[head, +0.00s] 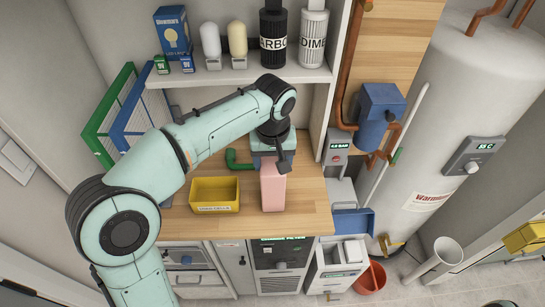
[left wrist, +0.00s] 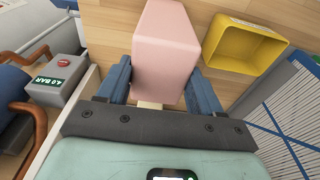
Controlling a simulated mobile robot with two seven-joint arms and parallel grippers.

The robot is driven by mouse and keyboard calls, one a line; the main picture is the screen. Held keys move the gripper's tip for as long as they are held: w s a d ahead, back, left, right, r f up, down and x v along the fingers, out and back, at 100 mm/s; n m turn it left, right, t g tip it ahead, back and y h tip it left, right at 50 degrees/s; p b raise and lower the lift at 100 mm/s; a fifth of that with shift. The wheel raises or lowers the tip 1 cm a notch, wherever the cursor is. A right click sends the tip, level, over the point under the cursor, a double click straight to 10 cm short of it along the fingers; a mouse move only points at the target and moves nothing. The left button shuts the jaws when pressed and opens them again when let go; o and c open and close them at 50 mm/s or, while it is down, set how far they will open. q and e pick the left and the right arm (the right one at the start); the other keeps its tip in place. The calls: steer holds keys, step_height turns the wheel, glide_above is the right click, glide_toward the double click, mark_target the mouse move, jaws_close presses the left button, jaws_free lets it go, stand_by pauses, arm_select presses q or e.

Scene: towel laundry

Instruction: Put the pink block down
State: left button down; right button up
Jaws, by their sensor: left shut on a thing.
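The pink block (head: 272,187) is at the wooden counter (head: 306,205), right of the yellow bin, in the head view. My left gripper (head: 273,157) reaches it from above and behind. In the left wrist view the pink block (left wrist: 166,50) sits between the two blue fingers of my left gripper (left wrist: 160,88), which is shut on it. I cannot tell whether the block's bottom touches the counter. My right gripper is not in view.
A yellow bin (head: 214,194) stands left of the block and also shows in the left wrist view (left wrist: 243,45). A shelf (head: 240,75) with bulbs and canisters hangs above. The counter's right part is clear.

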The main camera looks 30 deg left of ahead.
arm_select(q)
steer(key=shift+w, duration=0.1)
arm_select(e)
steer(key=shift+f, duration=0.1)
arm_select(q)
steer(key=shift+c, duration=0.8)
jaws_free()
steer(key=shift+f, duration=0.1)
step_height(320, 180, up, 12)
steer(key=s+p, duration=0.1)
steer(key=p, duration=0.1)
steer(key=shift+s+d+p, duration=0.25)
steer(key=shift+d+p, duration=0.05)
steer(key=shift+d, duration=0.15)
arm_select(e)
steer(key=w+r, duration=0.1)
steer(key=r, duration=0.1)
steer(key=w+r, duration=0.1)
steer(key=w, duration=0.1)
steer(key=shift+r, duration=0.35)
